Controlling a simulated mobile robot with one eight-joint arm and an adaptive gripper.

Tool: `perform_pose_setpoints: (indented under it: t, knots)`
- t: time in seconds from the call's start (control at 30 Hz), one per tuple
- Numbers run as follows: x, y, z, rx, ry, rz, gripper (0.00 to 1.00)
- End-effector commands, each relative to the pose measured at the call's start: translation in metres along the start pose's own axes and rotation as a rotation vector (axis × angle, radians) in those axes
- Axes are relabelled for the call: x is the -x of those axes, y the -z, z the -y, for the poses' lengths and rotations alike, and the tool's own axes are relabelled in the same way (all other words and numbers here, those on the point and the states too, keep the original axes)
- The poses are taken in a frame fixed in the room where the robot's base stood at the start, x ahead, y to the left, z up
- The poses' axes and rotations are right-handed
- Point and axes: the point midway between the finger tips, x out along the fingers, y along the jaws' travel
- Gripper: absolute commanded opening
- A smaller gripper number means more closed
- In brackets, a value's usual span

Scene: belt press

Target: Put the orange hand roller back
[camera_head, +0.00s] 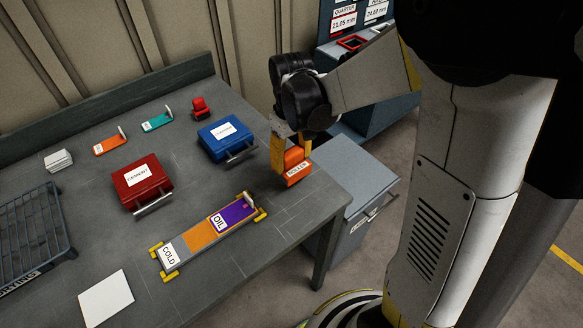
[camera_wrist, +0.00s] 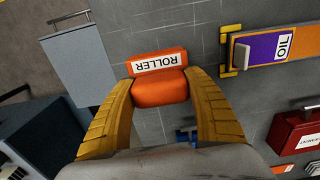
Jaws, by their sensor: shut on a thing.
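The orange hand roller (camera_head: 296,168) has a white label reading ROLLER. My gripper (camera_head: 291,155) is shut on it, with one yellow finger on each side, near the table's right end. In the wrist view the roller (camera_wrist: 158,90) sits between the two yellow fingertips of my gripper (camera_wrist: 160,98), its label facing up the picture. I cannot tell whether the roller touches the tabletop or hangs just above it. No marked place for the roller can be made out with certainty.
The grey table (camera_head: 290,215) holds a belt strip with OIL and COLD labels (camera_head: 208,236), a red CEMENT case (camera_head: 142,183), a blue case (camera_head: 227,138), a red clamp-like item (camera_head: 201,108) and a wire rack (camera_head: 35,228). A grey cabinet (camera_head: 350,170) stands beyond the right edge.

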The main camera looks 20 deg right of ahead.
Motion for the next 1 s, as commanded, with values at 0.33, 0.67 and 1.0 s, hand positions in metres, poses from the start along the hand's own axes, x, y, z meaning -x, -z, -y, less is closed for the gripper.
perform_pose_setpoints:
  t: [0.33, 0.67, 1.0]
  knots:
    - [-0.032, 0.000, 0.000, 0.000, 0.000, 0.000, 0.27]
    - [-0.040, -0.001, 0.000, 0.000, 0.000, 0.000, 0.22]
    - [-0.046, -0.002, 0.000, 0.000, 0.000, 0.002, 0.73]
